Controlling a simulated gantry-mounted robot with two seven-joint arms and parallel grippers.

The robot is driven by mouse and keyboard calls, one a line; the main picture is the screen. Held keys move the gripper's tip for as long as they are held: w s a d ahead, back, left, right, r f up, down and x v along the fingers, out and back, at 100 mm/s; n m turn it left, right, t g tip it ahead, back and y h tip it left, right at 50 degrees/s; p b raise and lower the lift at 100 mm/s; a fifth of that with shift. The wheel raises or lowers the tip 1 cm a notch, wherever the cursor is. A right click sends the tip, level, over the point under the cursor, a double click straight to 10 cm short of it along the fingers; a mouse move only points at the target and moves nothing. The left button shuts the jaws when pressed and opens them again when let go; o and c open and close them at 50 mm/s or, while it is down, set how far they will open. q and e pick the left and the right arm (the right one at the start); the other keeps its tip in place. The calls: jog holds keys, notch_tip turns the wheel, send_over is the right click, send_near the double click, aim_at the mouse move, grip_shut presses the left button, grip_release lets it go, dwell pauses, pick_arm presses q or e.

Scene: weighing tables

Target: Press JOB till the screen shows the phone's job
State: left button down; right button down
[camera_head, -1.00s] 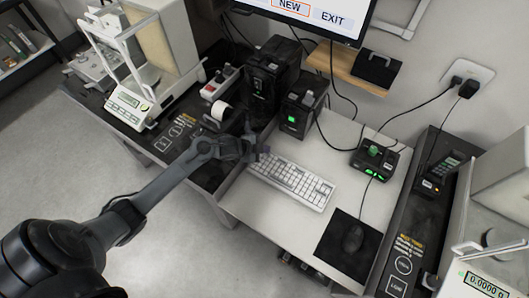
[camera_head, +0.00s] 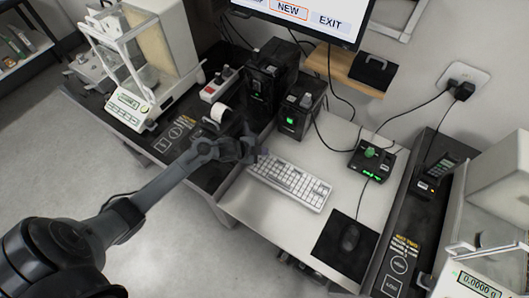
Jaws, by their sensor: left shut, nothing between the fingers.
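The screen (camera_head: 325,19) is cut by the top edge of the view. Its lower part shows NEW in an orange frame and EXIT; a label further left is cut off. I cannot make out a JOB label or button. A dark handset (camera_head: 441,167), which looks like the phone, stands in a cradle on the right table. My left gripper (camera_head: 259,152) is shut and empty, above the left end of the white keyboard (camera_head: 290,181). I cannot tell its height above the desk. My right gripper is not in view.
Black boxes (camera_head: 302,113) stand behind the gripper. A mouse (camera_head: 350,237) lies on a black mat. Glass-walled balances (camera_head: 129,103) stand at both sides; the right one reads 0.0000.

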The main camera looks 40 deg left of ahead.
pick_arm(q)
jog(key=shift+s+r+p, duration=0.1)
jog(key=shift+r+p, duration=0.25)
jog(key=shift+r, duration=0.2)
notch_tip(320, 180, up, 4)
jog(key=p, duration=0.4)
